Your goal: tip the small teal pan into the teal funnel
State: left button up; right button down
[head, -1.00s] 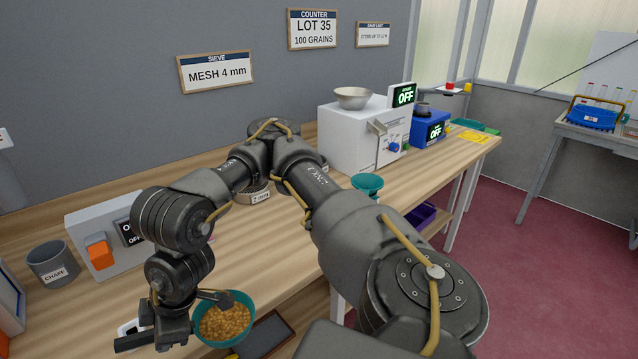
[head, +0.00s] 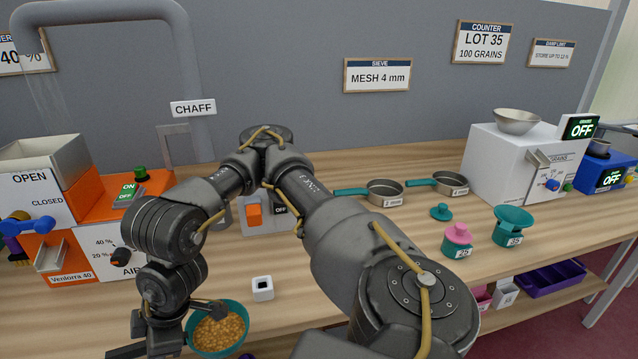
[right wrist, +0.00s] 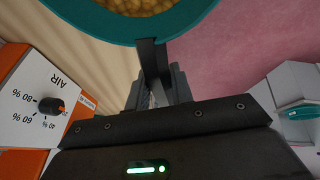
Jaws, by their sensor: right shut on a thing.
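The small teal pan (head: 192,326), round and filled with golden grain, is at the lower left of the head view. Its rim (right wrist: 100,25) crosses the top of the right wrist view. My right gripper (right wrist: 155,85) is shut on the pan's dark handle (right wrist: 150,60) and holds the pan about level. The teal funnel (head: 514,215) is at the right of the head view, on a jar labelled 35, well away from the pan. My left gripper is not in view.
A jar labelled 25 with a pink lid (head: 459,234) and a loose teal lid (head: 441,212) stand left of the funnel. Two teal-handled sieves (head: 384,190) lie behind. An orange and white machine (head: 85,200) stands left, a white counter (head: 510,165) right. A small white box (head: 262,288) is near the pan.

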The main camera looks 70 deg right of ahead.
aim_at(512, 218)
jog(key=k, duration=1.3)
jog(key=z, duration=1.7)
jog(key=i, duration=0.5)
jog(key=z, duration=0.05)
